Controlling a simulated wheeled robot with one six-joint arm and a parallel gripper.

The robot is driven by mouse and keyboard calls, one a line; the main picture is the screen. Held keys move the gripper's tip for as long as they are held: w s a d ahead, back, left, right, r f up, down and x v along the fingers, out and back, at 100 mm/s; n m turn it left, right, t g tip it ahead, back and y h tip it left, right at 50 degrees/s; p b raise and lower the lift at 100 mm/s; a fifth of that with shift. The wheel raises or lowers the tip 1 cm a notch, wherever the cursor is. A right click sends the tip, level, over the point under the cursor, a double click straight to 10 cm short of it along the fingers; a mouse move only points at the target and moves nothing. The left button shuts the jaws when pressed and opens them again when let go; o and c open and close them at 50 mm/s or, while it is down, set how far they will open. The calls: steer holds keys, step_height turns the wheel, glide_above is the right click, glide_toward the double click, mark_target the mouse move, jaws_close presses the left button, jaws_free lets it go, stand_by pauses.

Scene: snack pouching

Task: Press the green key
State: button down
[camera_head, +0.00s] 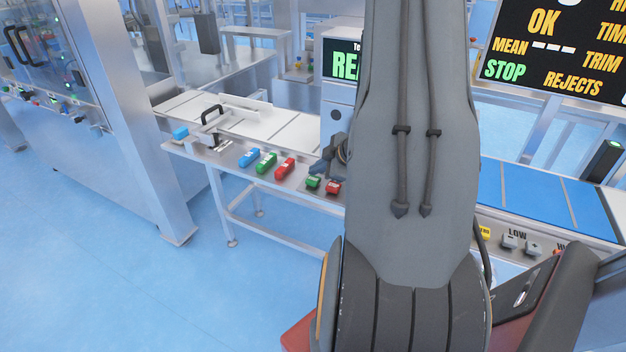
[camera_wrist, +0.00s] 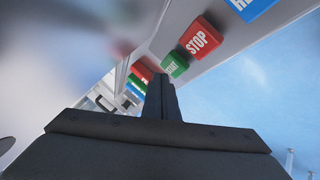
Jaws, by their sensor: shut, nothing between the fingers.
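My gripper (camera_wrist: 160,85) is shut and empty in the wrist view. Its fingertips point toward a sloping key panel and overlap the picture beside a green key (camera_wrist: 174,65), whose white lettering is hard to read. I cannot tell whether they touch it. In the head view, this small green key (camera_head: 313,182) sits on the panel just left of my arm. Another, larger green key (camera_head: 266,162) lies farther left, between a blue key (camera_head: 249,157) and a red key (camera_head: 285,167). My arm hides most of the gripper in the head view.
A red STOP key (camera_wrist: 202,38) is beside the small green key; it also shows in the head view (camera_head: 333,187). A black handle (camera_head: 212,118) stands at the conveyor's left end. A display board (camera_head: 555,50) is at upper right. Open floor lies left.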

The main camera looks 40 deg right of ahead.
mark_target(316, 181)
steer(key=shift+f, duration=0.1)
stand_by(0.3)
steer(key=shift+f, duration=0.35)
steer(key=shift+f+b, duration=0.4)
steer(key=shift+f, duration=0.1)
stand_by(0.8)
steer(key=shift+r+p, duration=0.95)
step_height(316, 181, up, 5)
steer(key=p, duration=0.4)
steer(key=shift+p, duration=0.4)
stand_by(0.5)
